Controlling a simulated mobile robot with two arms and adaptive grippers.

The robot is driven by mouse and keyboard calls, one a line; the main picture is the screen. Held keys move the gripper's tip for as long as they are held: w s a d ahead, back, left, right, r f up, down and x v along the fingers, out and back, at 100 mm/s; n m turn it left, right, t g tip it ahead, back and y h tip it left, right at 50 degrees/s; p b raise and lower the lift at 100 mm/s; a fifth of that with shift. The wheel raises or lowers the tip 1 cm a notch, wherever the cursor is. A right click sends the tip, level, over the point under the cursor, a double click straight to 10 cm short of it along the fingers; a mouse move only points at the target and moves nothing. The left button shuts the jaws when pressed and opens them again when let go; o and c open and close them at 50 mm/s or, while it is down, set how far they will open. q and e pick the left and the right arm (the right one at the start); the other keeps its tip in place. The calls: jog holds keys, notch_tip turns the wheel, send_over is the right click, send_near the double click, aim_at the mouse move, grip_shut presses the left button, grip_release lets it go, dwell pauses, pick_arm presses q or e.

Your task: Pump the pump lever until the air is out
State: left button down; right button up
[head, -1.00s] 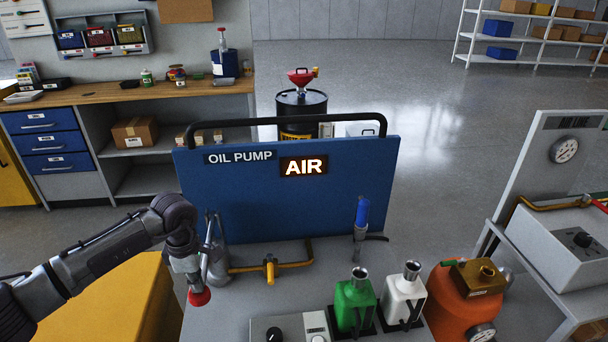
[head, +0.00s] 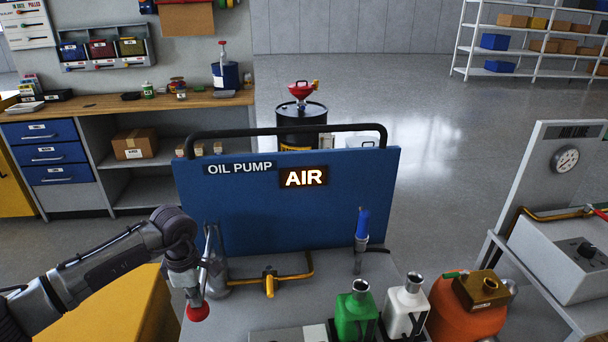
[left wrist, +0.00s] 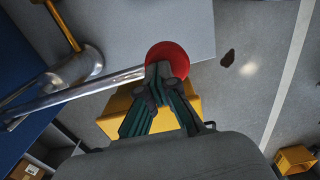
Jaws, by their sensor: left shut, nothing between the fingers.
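The blue oil pump panel (head: 285,215) stands upright, with its "AIR" sign (head: 303,177) lit. The silver pump lever ends in a red ball knob (head: 198,312) low at the left, in front of the panel. In the left wrist view the lever's bar (left wrist: 80,92) runs from the left to the red knob (left wrist: 168,58). My left gripper (head: 191,294) is at the knob. In the left wrist view its closed fingertips (left wrist: 158,72) overlap the knob's near side and seem to touch it, with nothing gripped. My right gripper is out of view.
Beside the lever are a yellow-brown pipe (head: 269,282) and a blue-handled nozzle (head: 361,235). Green (head: 355,318) and white (head: 404,308) bottles and an orange tank (head: 465,310) stand at the front right. A grey gauge unit (head: 565,250) stands further right.

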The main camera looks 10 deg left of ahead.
pick_arm(q)
notch_tip(320, 180, up, 10)
jog(key=p, duration=0.5)
jog(key=shift+f, duration=0.15)
dwell(0.9)
notch_tip(320, 180, down, 14)
jog(key=b, duration=1)
jog(key=shift+r, duration=0.2)
notch_tip(320, 180, up, 14)
jog(key=p, duration=0.8)
jog(key=shift+f, duration=0.15)
dwell(0.6)
